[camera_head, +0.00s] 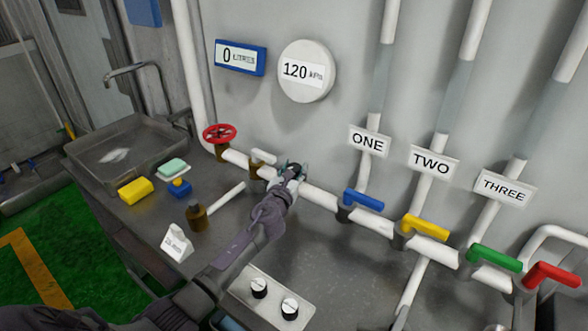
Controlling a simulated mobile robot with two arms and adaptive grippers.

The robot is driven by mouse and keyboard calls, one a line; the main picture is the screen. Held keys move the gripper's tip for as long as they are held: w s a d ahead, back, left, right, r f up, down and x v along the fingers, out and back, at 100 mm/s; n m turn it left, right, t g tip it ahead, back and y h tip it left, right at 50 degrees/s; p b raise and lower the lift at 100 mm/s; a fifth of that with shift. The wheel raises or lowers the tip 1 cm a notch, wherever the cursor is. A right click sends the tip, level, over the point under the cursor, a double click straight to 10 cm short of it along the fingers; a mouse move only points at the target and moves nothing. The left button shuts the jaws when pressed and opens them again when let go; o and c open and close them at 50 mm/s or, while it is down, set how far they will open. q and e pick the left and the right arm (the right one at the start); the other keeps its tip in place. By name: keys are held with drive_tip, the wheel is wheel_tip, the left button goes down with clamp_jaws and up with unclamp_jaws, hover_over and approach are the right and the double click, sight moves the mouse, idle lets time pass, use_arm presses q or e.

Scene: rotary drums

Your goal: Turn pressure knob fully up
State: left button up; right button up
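A light control panel with two black knobs sits on the counter at the bottom middle: a left knob (259,287) and a right knob (290,308). I cannot read which one is for pressure. The round white gauge (307,71) on the wall reads 120 kPa. My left gripper (293,168) is in front of the white horizontal pipe, beyond and above the panel, apart from both knobs. Its small fingers look spread, with nothing seen between them. My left forearm passes just left of the panel. My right gripper is not in view.
Blue (363,200), yellow (426,227), green (495,258) and red (552,275) valve handles line the pipe (319,197) at right. A red wheel (219,133), brown bottle (197,217), white label stand (177,243), sponges and sink (125,155) are left. Counter right of the panel looks clear.

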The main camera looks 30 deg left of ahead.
use_arm(q)
drive_tip(key=c, duration=0.4)
drive_tip(key=shift+o, duration=0.2)
drive_tip(key=shift+m+h, duration=0.3)
drive_tip(key=shift+h, duration=0.1)
drive_tip(key=shift+a+m+h, duration=0.1)
drive_tip(key=shift+m+h, duration=0.5)
drive_tip(key=shift+h, duration=0.2)
drive_tip(key=h, duration=0.1)
drive_tip(key=m+h+b, duration=0.1)
drive_tip(key=shift+f+h, duration=0.2)
drive_tip(key=shift+h, duration=0.1)
drive_tip(key=m+g+h+b, duration=0.1)
drive_tip(key=m+h+b, duration=0.3)
drive_tip(key=b, duration=0.3)
drive_tip(key=shift+f+h, duration=0.15)
drive_tip(key=shift+h, duration=0.75)
drive_tip(key=shift+r+m+g+h+b, duration=0.25)
drive_tip(key=shift+m+g+h+b, duration=0.15)
drive_tip(key=shift+m+h+b, duration=0.4)
drive_tip(key=o, duration=1.2)
